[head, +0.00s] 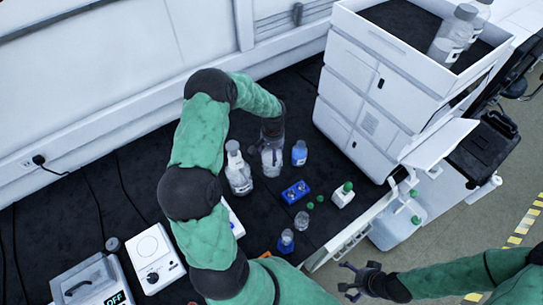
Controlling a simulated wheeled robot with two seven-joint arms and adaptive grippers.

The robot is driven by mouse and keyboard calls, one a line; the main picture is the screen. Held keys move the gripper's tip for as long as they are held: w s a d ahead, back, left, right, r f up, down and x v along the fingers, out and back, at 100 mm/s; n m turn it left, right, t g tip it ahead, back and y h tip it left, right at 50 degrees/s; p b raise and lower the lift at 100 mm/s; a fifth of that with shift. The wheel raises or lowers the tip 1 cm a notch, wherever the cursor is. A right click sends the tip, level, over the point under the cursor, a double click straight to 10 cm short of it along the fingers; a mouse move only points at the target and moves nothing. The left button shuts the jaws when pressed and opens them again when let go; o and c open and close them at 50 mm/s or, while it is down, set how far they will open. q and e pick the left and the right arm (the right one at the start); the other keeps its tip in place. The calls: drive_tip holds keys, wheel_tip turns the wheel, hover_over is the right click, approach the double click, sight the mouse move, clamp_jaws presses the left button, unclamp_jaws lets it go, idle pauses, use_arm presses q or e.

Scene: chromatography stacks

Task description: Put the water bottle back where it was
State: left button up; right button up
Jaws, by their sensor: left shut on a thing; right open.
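My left gripper (271,132) reaches down over the dark bench from above and is shut on the top of a clear bottle (272,160). This looks like the water bottle, but I cannot read its label. It is roughly upright, and I cannot tell whether its base touches the bench. A second clear bottle (238,174) with a grey cap and white label stands just left of it. A smaller blue-labelled bottle (299,155) stands to its right. My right gripper (356,282) is open and empty at the lower right, beyond the bench edge.
The white chromatography stack (362,95) stands right, with bottles (454,35) in its top tray. A blue vial rack (295,192), small green caps and small glass vessels (301,221) lie in front. A white stirrer-like device (154,259) stands lower left. Bare bench shows left of my arm.

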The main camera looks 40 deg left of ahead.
use_arm(q)
drive_tip(key=shift+w+a+f, duration=0.25)
drive_tip(key=shift+f, duration=0.6)
drive_tip(key=shift+w+a+f, duration=0.25)
drive_tip(key=shift+w+f, duration=0.05)
drive_tip(key=shift+f, duration=0.6)
drive_tip(key=shift+w+a+f, duration=0.25)
drive_tip(key=shift+f, duration=0.7)
drive_tip(key=shift+f, duration=0.1)
drive_tip(key=o, duration=1.6)
drive_tip(key=shift+s, duration=0.1)
drive_tip(key=shift+c, duration=0.2)
drive_tip(key=shift+d, duration=0.1)
drive_tip(key=r, duration=1.2)
drive_tip(key=shift+w+r, duration=0.15)
drive_tip(key=shift+w, duration=0.05)
